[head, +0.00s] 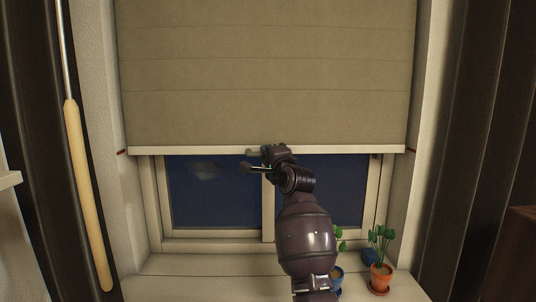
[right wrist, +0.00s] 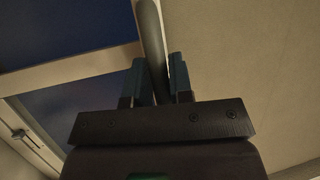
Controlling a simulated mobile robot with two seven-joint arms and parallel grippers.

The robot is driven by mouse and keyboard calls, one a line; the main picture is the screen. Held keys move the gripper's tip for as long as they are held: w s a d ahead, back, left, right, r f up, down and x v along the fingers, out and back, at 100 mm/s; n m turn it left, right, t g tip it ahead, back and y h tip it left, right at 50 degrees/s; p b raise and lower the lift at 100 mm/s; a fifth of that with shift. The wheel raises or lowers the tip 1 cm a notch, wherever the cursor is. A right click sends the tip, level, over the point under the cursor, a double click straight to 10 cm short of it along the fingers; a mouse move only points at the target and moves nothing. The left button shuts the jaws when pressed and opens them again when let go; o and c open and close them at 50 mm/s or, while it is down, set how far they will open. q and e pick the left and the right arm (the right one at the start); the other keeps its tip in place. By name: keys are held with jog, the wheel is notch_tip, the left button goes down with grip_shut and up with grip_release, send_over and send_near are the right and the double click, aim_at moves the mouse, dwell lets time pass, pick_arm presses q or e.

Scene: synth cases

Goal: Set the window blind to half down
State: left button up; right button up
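The beige window blind (head: 265,65) hangs over the upper part of the window in the head view. Its pale bottom bar (head: 190,150) is level, roughly in line with a small red mark on each side wall. My right gripper (head: 254,161) is at the middle of the bar, fingers pointing left, with a gap between them. The right wrist view shows the two fingers (right wrist: 158,82) apart, with the grey bar (right wrist: 149,30) running between them in the picture. Whether they touch it is unclear. The blind fabric (right wrist: 245,60) fills the right side there. My left gripper is not in view.
Below the bar, the window (head: 215,192) shows dark glass in a pale frame. On the sill (head: 190,287), a plant in an orange pot (head: 380,277) and blue pots stand at the right, near my arm. A wooden-handled rod (head: 85,190) hangs at the left.

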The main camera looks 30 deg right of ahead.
jog(key=o, duration=0.3)
jog(key=b+v, duration=0.1)
jog(key=v, duration=0.9)
jog(key=shift+s, duration=0.4)
